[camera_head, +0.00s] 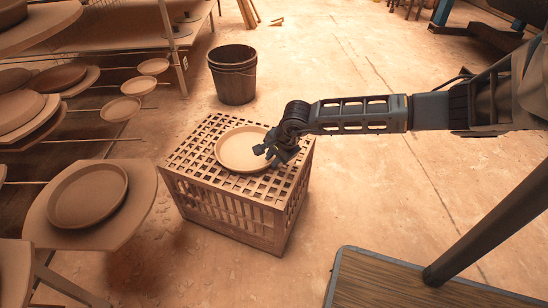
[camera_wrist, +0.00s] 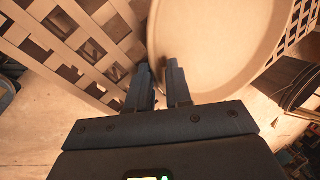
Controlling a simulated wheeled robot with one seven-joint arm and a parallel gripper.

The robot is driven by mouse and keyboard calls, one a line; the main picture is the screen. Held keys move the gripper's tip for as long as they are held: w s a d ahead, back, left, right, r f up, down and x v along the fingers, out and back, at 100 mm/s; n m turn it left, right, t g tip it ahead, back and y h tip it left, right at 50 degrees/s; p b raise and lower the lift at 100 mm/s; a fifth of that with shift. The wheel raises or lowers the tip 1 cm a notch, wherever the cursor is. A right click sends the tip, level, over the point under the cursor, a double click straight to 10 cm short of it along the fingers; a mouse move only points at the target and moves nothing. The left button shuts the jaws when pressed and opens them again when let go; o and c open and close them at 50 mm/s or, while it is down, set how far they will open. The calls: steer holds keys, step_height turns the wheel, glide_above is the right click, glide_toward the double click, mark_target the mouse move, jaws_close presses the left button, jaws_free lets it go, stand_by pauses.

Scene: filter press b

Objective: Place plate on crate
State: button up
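The tan round plate (camera_head: 240,149) lies on the slatted top of the brown crate (camera_head: 205,135), face up. It shows large in the wrist view (camera_wrist: 220,40), with the crate's lattice (camera_wrist: 85,45) on its left. My gripper (camera_head: 270,153) is at the plate's right edge in the head view. In the wrist view its two fingers (camera_wrist: 159,75) stand apart, with the near edge of the plate running by the gap between them. I see no finger clearly pressed on the rim. The exact contact is hard to tell.
A dark bucket (camera_head: 233,75) stands on the floor behind the crate. A rack on the left holds several plates on boards, one plate (camera_head: 88,195) close to the crate. A wood-topped platform (camera_head: 400,285) is at the lower right. The floor right of the crate is clear.

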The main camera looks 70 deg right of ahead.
steer(key=shift+o, duration=0.8)
